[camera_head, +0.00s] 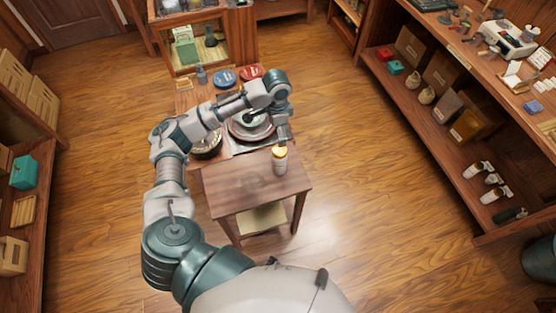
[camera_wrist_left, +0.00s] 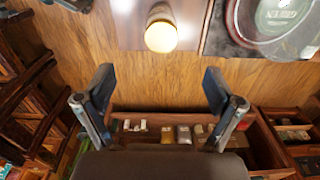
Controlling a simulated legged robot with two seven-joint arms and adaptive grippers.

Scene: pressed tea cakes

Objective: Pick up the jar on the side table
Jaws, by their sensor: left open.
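The jar (camera_head: 280,165) stands upright near the right back corner of the small wooden side table (camera_head: 235,188). My left gripper (camera_head: 282,141) points down near the jar's lid in the head view. Its fingers (camera_wrist_left: 159,78) are spread wide and empty in the left wrist view. My right gripper is not in view.
Behind the side table is another surface with a round tray (camera_head: 250,133), a blue tin (camera_head: 225,78) and a red tin (camera_head: 251,72). A shelf with jars and boxes (camera_head: 470,123) stands at the right. Open wooden floor (camera_head: 375,200) lies between.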

